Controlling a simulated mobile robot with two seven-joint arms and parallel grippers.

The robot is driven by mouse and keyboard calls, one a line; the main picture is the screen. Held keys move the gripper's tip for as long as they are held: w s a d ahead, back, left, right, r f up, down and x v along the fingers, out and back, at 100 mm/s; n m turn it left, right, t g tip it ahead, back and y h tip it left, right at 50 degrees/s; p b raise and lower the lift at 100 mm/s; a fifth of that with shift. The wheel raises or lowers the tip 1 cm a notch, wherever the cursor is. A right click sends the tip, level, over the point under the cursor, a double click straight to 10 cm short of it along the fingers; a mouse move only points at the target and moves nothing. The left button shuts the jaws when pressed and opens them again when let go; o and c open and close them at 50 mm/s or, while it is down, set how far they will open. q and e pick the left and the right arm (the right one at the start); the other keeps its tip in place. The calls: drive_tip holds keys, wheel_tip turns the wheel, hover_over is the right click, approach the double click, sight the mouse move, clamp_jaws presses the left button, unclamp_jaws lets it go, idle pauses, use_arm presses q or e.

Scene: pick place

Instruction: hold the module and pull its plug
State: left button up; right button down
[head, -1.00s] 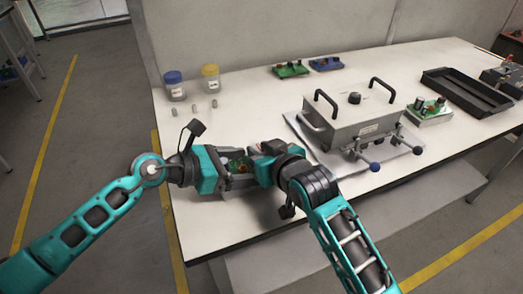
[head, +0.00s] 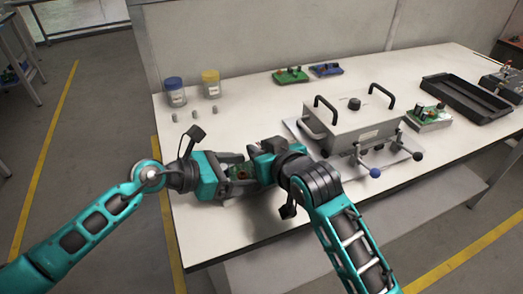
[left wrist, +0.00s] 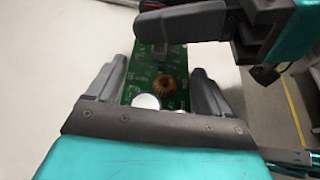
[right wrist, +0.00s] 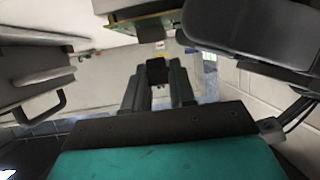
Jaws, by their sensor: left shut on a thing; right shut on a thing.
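The module is a green circuit board (left wrist: 150,92) with a copper coil and a silver round part, between the fingers of my left gripper (left wrist: 158,82). In the head view the board (head: 240,171) shows small between the two grippers, above the table's front left part. My right gripper (right wrist: 158,80) is shut on a small black block, the plug (right wrist: 158,69), seen in the right wrist view. The board's edge (right wrist: 140,27) shows above it there, and the plug looks apart from it. In the head view the right gripper (head: 255,168) hides the plug.
A grey metal box with black handles (head: 350,125) stands right of the grippers. Blue-lidded (head: 175,92) and yellow-lidded (head: 211,83) jars stand at the back left, with small grey pieces before them. Other boards (head: 291,75) and a black tray (head: 466,96) lie farther off.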

drive_tip(key=shift+r, duration=2)
use_arm(q)
drive_tip(key=o, duration=1.4)
drive_tip(key=v, duration=1.2)
drive_tip(key=shift+r, duration=0.1)
